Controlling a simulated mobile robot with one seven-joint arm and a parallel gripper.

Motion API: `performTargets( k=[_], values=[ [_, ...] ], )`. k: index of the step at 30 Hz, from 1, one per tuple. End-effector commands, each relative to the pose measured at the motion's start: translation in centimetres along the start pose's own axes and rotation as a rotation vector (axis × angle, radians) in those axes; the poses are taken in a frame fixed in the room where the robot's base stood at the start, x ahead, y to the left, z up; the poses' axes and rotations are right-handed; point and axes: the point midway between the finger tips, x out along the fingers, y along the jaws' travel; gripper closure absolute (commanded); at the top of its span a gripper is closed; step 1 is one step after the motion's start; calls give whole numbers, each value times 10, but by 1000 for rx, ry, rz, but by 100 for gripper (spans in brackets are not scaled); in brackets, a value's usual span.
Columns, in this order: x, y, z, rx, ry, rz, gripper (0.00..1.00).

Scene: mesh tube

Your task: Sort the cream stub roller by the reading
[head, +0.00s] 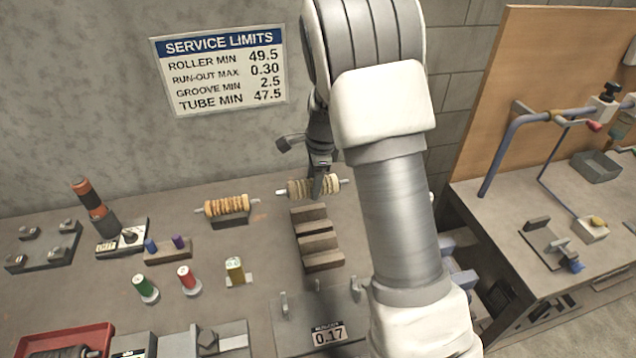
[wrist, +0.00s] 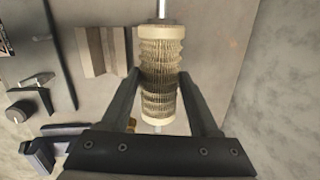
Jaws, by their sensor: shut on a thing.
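The cream stub roller (head: 302,189) is ribbed, with pale end caps and metal stub shafts. My gripper (head: 322,190) is shut on it around the middle, behind the stepped block. In the wrist view the roller (wrist: 160,75) lies between the two fingers of my gripper (wrist: 160,95), its shaft pointing up the picture. The run-out display (head: 328,335) at the front reads 0.17. The wall sign (head: 219,70) reads roller min 49.5, run-out max 0.30, groove min 2.5, tube min 47.5.
A brown stepped block (head: 316,240) stands below the held roller. An orange ribbed roller (head: 228,205) rests on a cradle to the left. A red tray (head: 62,345) is at the front left.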

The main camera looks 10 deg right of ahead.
Motion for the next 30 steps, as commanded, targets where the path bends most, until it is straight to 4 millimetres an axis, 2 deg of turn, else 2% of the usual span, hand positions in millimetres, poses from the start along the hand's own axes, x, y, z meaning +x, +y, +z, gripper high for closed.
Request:
performTargets(
  k=[4, 14, 30],
  values=[
    [3, -6, 1, 9, 1, -3, 100],
    [18, -4, -1, 11, 2, -3, 100],
    [69, 3, -6, 10, 2, -3, 100]
  ],
)
